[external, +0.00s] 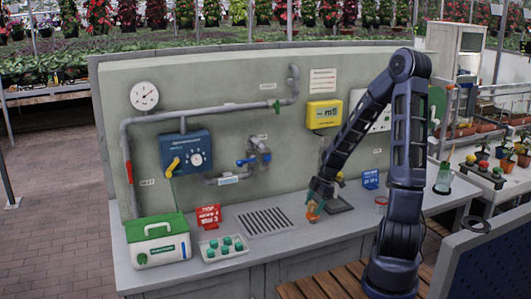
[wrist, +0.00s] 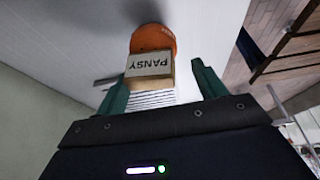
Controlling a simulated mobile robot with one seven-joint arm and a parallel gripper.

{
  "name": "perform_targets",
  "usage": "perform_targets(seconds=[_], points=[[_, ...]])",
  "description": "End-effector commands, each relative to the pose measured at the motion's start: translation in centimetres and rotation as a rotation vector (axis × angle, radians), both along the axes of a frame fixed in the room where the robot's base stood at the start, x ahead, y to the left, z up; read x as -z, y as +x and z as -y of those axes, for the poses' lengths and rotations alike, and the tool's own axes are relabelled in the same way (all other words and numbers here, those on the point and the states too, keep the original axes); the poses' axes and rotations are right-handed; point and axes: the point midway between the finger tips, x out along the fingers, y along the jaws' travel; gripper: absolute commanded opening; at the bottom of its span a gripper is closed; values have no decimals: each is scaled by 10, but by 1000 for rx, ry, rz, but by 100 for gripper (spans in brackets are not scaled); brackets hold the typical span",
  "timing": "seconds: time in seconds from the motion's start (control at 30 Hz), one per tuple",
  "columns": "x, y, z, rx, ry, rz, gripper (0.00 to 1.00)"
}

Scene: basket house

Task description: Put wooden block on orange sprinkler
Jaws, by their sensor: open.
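The wooden block (wrist: 150,70), a light tan block with a "PANSY" label, is in the upper middle of the wrist view. The orange sprinkler (wrist: 153,38) shows just beyond the block and partly behind it; they overlap there, and I cannot tell how firmly they touch. My gripper (wrist: 161,72) is open, with one green finger on each side of the block and a wider gap on the right. In the external view my gripper (external: 318,193) points down just above the orange sprinkler (external: 313,212) on the counter. The block is too small to make out there.
The grey counter (external: 225,268) holds a slotted drain grate (external: 265,222) left of my gripper, a red sign (external: 208,216), a tray of green knobs (external: 224,247) and a green-lidded box (external: 158,240). A blue sign (external: 370,179) stands to the right. The panel wall rises behind.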

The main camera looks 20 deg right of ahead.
Motion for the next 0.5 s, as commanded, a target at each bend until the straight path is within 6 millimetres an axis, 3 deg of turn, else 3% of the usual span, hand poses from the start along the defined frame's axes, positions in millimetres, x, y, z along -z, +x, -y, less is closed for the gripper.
perform_targets(seconds=[0.17, 0.5], points=[[-9, 1, 3, 1, -1, 3, 70], [-53, 1, 22, 2, -3, 3, 70]])
